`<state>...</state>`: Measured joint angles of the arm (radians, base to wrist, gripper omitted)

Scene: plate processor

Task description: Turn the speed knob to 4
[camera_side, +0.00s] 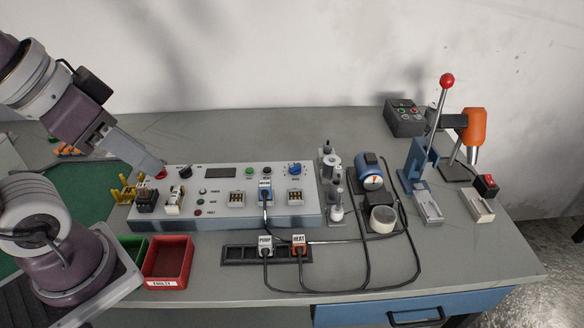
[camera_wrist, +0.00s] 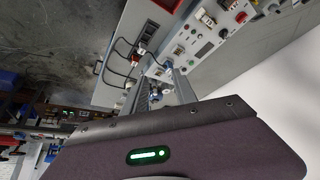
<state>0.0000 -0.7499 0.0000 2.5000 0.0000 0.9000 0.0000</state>
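The speed knob appears to be the blue knob (camera_side: 295,169) at the back right of the grey control panel (camera_side: 290,211). Its scale marks are too small to read. My gripper (camera_side: 155,168) reaches in from the left and shows by the panel's back left corner, well left of the blue knob. In the wrist view my gripper (camera_wrist: 160,82) has two fingers set apart, with part of the scene visible between them and nothing clearly held.
A red button (camera_side: 161,175), a black knob (camera_side: 185,172), a green button (camera_side: 249,171) and a dark display (camera_side: 220,171) share the panel. A blue plug (camera_side: 265,188) with a cable is left of the blue knob. Small bottles (camera_side: 333,165) and a blue motor (camera_side: 369,167) stand right.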

